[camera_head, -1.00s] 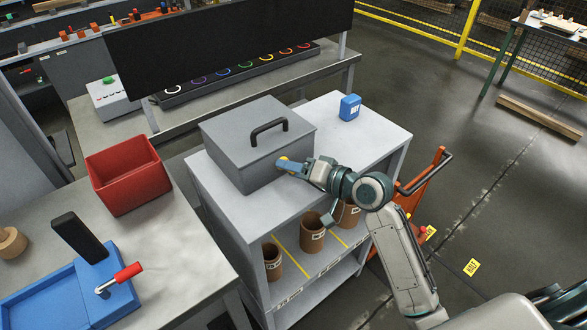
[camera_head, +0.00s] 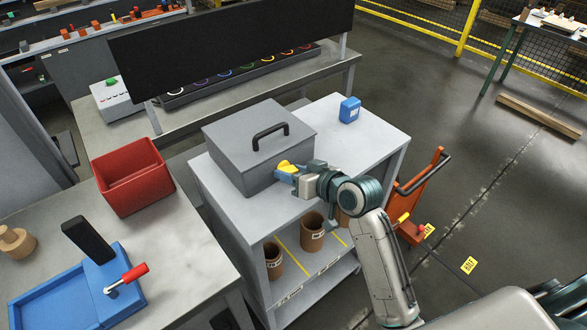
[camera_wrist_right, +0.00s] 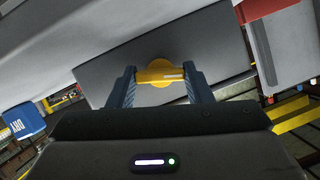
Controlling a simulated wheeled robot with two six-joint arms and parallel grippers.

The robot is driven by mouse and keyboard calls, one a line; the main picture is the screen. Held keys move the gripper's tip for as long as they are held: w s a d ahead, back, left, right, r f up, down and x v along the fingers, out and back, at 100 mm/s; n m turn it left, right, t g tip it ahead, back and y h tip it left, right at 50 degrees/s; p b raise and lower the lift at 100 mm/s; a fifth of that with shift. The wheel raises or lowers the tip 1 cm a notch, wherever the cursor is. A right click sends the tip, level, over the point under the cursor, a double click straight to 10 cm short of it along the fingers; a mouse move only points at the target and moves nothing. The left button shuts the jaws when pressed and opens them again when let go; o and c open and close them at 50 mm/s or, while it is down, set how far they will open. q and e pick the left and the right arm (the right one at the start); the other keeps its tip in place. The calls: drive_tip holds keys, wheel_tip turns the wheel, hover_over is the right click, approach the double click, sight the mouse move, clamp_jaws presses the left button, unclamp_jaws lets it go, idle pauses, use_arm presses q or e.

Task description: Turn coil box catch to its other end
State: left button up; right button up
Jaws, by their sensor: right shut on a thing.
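The grey coil box (camera_head: 258,145) with a black lid handle (camera_head: 270,135) stands closed on the grey cabinet top. Its yellow catch (camera_head: 286,166) is on the front face, and it also shows in the right wrist view (camera_wrist_right: 159,74). My right gripper (camera_head: 284,174) is at that face, its blue fingers (camera_wrist_right: 160,84) closed on the catch from both sides. In the right wrist view the catch's bar lies across between the fingertips. My left gripper is not in view.
A small blue box (camera_head: 349,110) stands on the cabinet top (camera_head: 375,131) right of the coil box. Brown cups (camera_head: 312,232) sit on the shelf below. A red bin (camera_head: 133,178) and a blue fixture with a red lever (camera_head: 127,279) are on the left table.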

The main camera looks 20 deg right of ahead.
drive_tip(key=shift+a+n+h+p, duration=0.1)
drive_tip(key=shift+n+h+p, duration=0.35)
drive_tip(key=shift+n+h, duration=0.55)
drive_tip(key=shift+n, duration=0.4)
drive_tip(key=o, duration=1)
drive_tip(key=shift+s, duration=0.1)
drive_tip(key=shift+s+d+r, duration=0.1)
drive_tip(key=shift+s+d, duration=0.1)
drive_tip(key=shift+s, duration=0.25)
drive_tip(key=b+v, duration=0.2)
drive_tip(key=v, duration=0.7)
drive_tip(key=shift+s+d, duration=0.1)
drive_tip(key=shift+s, duration=0.3)
